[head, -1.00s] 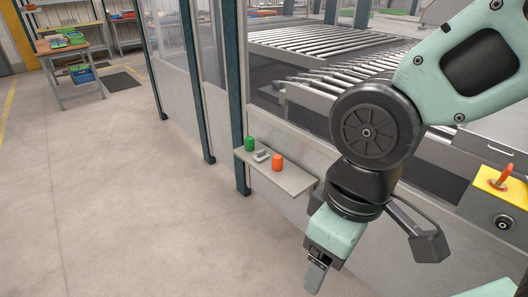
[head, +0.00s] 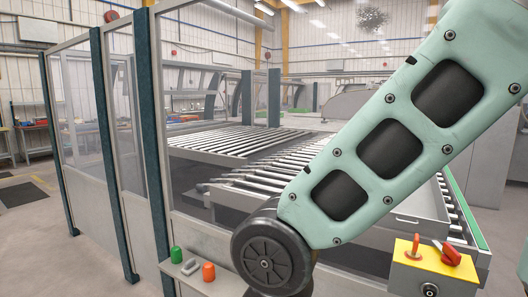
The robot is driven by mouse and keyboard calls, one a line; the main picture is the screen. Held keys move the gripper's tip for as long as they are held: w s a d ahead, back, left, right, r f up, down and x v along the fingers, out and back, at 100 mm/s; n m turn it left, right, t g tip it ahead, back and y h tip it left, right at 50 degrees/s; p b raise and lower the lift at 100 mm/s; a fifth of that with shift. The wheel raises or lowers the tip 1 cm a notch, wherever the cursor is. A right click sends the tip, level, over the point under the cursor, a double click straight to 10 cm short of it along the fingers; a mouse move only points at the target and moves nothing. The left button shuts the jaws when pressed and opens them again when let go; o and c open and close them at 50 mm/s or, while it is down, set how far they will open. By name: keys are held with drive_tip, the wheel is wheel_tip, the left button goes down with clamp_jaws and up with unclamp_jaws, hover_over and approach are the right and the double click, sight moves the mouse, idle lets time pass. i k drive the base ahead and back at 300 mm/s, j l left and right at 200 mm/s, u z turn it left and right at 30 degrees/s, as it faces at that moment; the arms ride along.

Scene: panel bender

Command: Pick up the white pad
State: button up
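The white pad (head: 190,267) lies on a small grey shelf (head: 192,285) fixed to the fence panel, near the bottom of the head view. It sits between a green container (head: 176,255) on its left and an orange container (head: 208,271) on its right. My arm comes in from the upper right and its elbow joint is just right of the shelf. My gripper is below the lower edge of the picture and cannot be seen. The right end of the shelf is partly hidden or cut off.
A glazed fence with dark green posts (head: 155,137) stands behind the shelf. Roller conveyors (head: 235,142) lie beyond it. A yellow control box (head: 433,258) with red switches is at the lower right. Open floor (head: 35,250) is at the left.

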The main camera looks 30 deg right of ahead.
sight(190, 266)
drive_tip(key=i+j, duration=0.1)
drive_tip(key=i, duration=0.5)
drive_tip(key=i+j+z, duration=0.1)
drive_tip(key=i, duration=0.5)
drive_tip(key=i+j, duration=0.15)
drive_tip(key=i, duration=0.45)
drive_tip(key=i+j+z, duration=0.1)
drive_tip(key=i, duration=0.45)
